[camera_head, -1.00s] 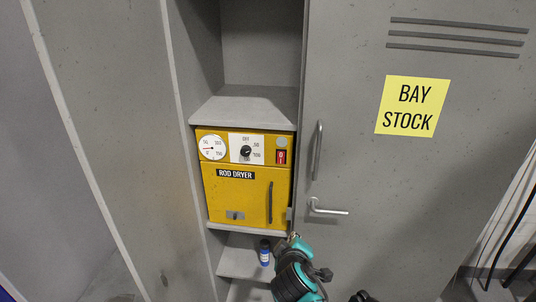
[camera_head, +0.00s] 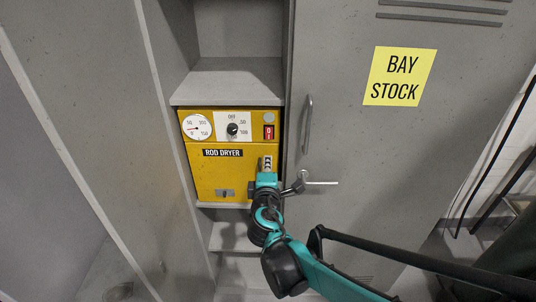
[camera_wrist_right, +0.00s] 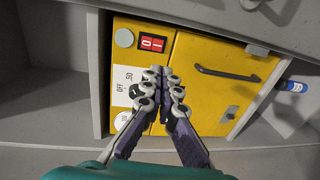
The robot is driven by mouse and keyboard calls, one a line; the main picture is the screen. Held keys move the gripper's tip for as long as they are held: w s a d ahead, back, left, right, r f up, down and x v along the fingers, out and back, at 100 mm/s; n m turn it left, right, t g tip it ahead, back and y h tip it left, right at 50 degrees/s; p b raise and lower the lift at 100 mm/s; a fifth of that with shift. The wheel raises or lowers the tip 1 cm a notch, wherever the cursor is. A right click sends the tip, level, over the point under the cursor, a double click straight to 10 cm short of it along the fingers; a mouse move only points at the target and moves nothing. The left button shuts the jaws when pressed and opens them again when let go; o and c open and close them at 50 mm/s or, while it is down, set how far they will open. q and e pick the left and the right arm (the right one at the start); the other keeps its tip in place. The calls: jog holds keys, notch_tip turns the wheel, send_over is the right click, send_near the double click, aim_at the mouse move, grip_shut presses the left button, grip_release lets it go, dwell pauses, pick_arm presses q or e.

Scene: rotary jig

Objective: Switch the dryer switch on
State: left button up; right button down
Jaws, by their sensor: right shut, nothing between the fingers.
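The yellow rod dryer (camera_head: 215,170) sits on a shelf in the open locker bay, and its front also shows in the right wrist view (camera_wrist_right: 200,90). My right gripper (camera_head: 267,163) is in front of the dryer door, just below the switch. In the wrist view its fingertips (camera_wrist_right: 163,78) are together, empty, and apart from the switch. My left gripper is not in view.
The dial (camera_head: 232,129) and gauge (camera_head: 197,127) are left of the switch. A grey locker door with a handle (camera_head: 307,125) and lever (camera_head: 320,183) stands close on the right. A blue bottle (camera_wrist_right: 294,86) shows in the wrist view. The shelf above is empty.

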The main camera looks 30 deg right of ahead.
aim_at(269, 139)
jog(key=b+x, duration=0.2)
jog(key=x, duration=1.1)
jog(key=shift+b, duration=0.35)
jog(key=shift+d, duration=0.1)
jog(key=shift+w+d+f, duration=0.15)
jog(key=shift+w+f, duration=0.1)
jog(key=shift+r, duration=0.1)
jog(key=shift+s, duration=0.1)
